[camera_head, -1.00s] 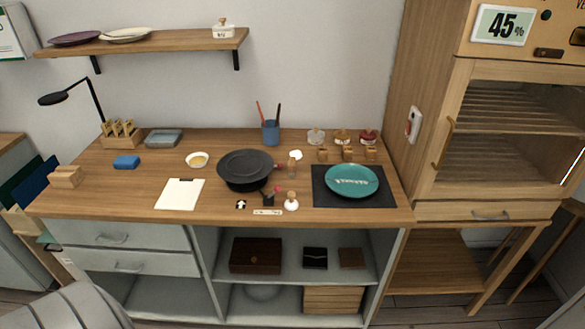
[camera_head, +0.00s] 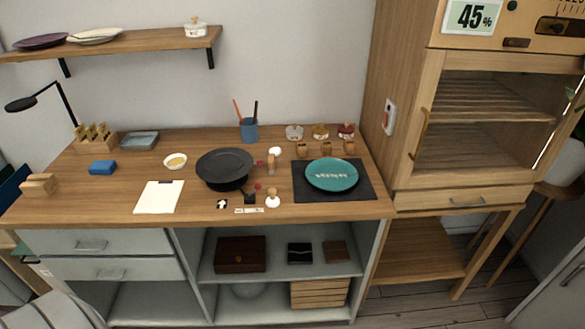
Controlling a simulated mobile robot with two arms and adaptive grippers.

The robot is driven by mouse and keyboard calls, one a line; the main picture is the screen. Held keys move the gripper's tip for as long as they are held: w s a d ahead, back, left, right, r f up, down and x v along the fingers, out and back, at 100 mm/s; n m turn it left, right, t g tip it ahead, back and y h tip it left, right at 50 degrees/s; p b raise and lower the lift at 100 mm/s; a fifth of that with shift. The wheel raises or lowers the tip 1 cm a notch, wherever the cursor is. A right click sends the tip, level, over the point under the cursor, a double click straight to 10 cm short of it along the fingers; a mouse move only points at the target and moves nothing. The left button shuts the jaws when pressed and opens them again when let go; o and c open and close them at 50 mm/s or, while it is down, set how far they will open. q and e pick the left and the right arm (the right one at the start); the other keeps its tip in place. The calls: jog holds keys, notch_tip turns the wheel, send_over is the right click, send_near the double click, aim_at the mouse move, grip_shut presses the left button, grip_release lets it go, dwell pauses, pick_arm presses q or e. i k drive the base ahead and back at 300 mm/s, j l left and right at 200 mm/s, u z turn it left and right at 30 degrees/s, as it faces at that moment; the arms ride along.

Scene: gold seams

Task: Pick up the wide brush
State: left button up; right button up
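A blue cup (camera_head: 249,130) stands at the back of the wooden workbench (camera_head: 120,205). A red-handled stick (camera_head: 237,110) and a dark-handled stick (camera_head: 255,109) rise from it. Their lower ends are hidden in the cup, so I cannot tell whether either is the wide brush. A small wooden-coloured upright thing (camera_head: 271,165) stands right of the black round pan-like dish (camera_head: 225,168), too small to identify. Neither of my grippers is in view.
A teal plate (camera_head: 332,174) lies on a dark mat (camera_head: 365,190) at the right. Small jars (camera_head: 320,131) stand behind it. A white clipboard (camera_head: 159,197), yellow-filled bowl (camera_head: 175,161) and blue block (camera_head: 102,167) lie left. A wooden cabinet (camera_head: 405,80) borders the bench.

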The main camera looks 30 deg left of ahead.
aim_at(272, 158)
jog(key=i+l+u, duration=0.1)
jog(key=u, duration=0.35)
jog(key=i+l+u, duration=0.15)
jog(key=u, duration=0.3)
jog(key=i+l+u, duration=0.1)
jog(key=u, duration=0.35)
jog(key=l, duration=0.1)
